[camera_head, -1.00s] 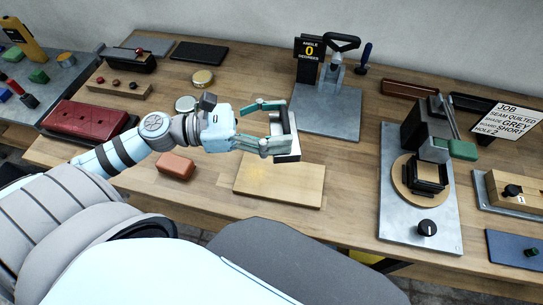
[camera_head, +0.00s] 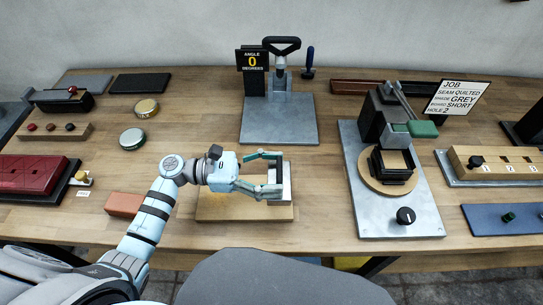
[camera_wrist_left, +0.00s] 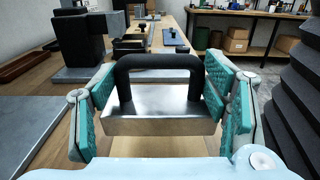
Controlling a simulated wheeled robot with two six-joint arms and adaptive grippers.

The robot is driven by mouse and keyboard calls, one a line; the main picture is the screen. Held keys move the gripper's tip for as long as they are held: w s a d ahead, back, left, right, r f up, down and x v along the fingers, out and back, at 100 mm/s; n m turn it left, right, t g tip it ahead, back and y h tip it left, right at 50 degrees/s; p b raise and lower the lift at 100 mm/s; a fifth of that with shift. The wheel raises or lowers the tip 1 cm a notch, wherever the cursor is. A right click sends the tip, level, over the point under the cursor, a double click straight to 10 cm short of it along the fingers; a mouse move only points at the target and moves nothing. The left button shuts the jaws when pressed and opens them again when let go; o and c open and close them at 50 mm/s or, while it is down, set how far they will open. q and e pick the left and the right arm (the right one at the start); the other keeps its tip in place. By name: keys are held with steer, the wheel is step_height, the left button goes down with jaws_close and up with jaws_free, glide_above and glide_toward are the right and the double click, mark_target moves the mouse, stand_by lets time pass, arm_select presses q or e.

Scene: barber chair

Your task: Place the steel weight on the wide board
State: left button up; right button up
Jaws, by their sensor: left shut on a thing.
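The steel weight (camera_head: 285,183) is a silver block, and its black arched handle (camera_wrist_left: 160,63) shows in the left wrist view. My left gripper (camera_head: 268,174) is shut on it, with a teal finger at each end in the left wrist view. The wide board (camera_head: 222,208) is a flat pale wooden slab near the table's front edge. The weight is over the board's right part in the head view. I cannot tell whether its underside touches the board. My left forearm and gripper hide part of the board. My right gripper is not in view.
A reddish-brown block (camera_head: 124,204) lies left of the board. A steel plate with a black-handled press (camera_head: 279,119) stands behind it. A fixture with a round wooden disc (camera_head: 366,178) stands to the right. Two round tins (camera_head: 132,138) sit at the back left.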

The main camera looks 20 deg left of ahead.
arm_select(q)
steer(key=shift+f+b, duration=0.65)
steer(key=shift+f, duration=1.75)
steer(key=shift+f, duration=0.1)
steer(key=o, duration=1.9)
steer(key=shift+f, duration=0.1)
steer(key=shift+o, duration=0.3)
steer(key=shift+s+a, duration=0.1)
steer(key=shift+a, duration=0.15)
steer(key=v, duration=0.7)
steer(key=shift+b, duration=0.35)
